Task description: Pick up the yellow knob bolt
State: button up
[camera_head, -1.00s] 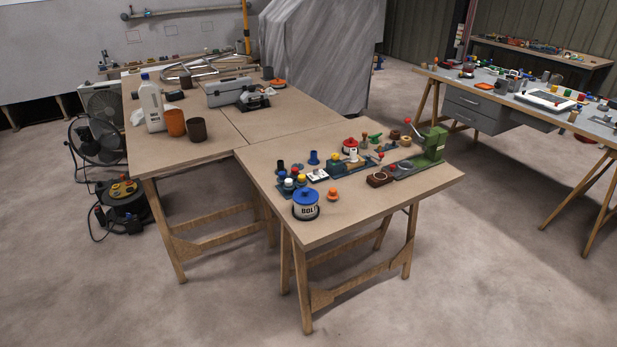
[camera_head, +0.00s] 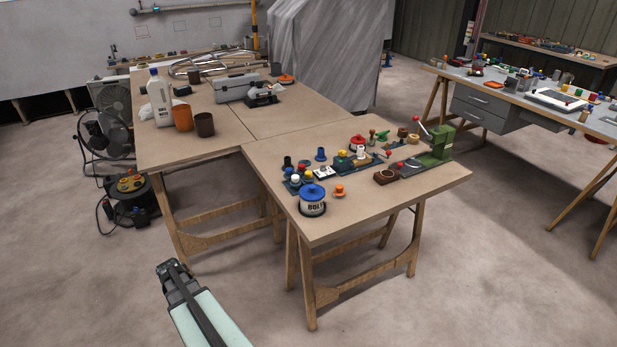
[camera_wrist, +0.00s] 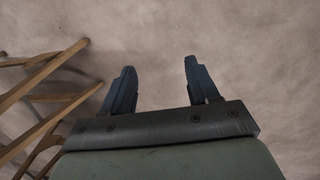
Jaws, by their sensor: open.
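Small yellow-topped pieces show on the near table in the head view. One yellow knob (camera_head: 308,173) is in a cluster on a small blue base behind the blue-lidded pot. Another yellow piece (camera_head: 342,154) is farther back on a long blue base. Both are too small to tell which is the knob bolt. My gripper (camera_head: 172,267) is at the lower left, over the floor, left of and well apart from the table. In the wrist view my gripper (camera_wrist: 158,78) is open, with nothing between its fingers and bare floor beyond. No bolt shows in the wrist view.
The blue-lidded pot (camera_head: 312,201), an orange knob (camera_head: 339,190) and a brown block (camera_head: 386,176) stand near the front of the table (camera_head: 420,190). A green press (camera_head: 438,142) stands at its right. Wooden trestle legs (camera_wrist: 40,75) show left in the wrist view.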

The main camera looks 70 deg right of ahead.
jog(key=d+r+m+t+h, duration=0.1)
jog(key=d+r, duration=0.4)
jog(key=d, duration=0.3)
jog(key=d+r+m, duration=0.2)
jog(key=d+r, duration=0.2)
jog(key=d, duration=0.3)
jog(key=m+h, duration=0.4)
jog(key=m, duration=0.3)
send_near(308, 173)
jog(key=shift+t, duration=0.4)
jog(key=shift+s+x, duration=0.15)
jog(key=shift+x, duration=1.95)
jog(key=shift+s+x, duration=0.2)
jog(key=shift+x, duration=1.9)
jog(key=shift+d, duration=0.1)
jog(key=shift+c, duration=0.2)
grip_shut()
